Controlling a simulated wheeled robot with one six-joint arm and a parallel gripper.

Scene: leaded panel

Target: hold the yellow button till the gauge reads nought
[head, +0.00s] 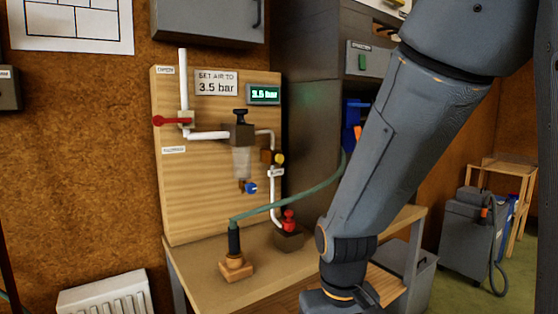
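The yellow button (279,158) sits on a small brown block on the right side of the wooden panel (172,210). The digital gauge (264,95) at the panel's upper right reads 3.5 bar in green. A sign (217,84) beside it says "SET AIR TO 3.5 bar". Nothing touches the yellow button. My arm comes down from the upper right, in front of the bench's right part. Its wrist is at the bottom edge, low and right of the button. My gripper's fingers are outside the picture.
A red-handled valve (174,121), a regulator (240,133), a blue knob (250,188) and a red knob (288,219) are near the button. A green hose (290,202) crosses the bench (205,262) from a black fitting. A grey cart (465,230) stands at right.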

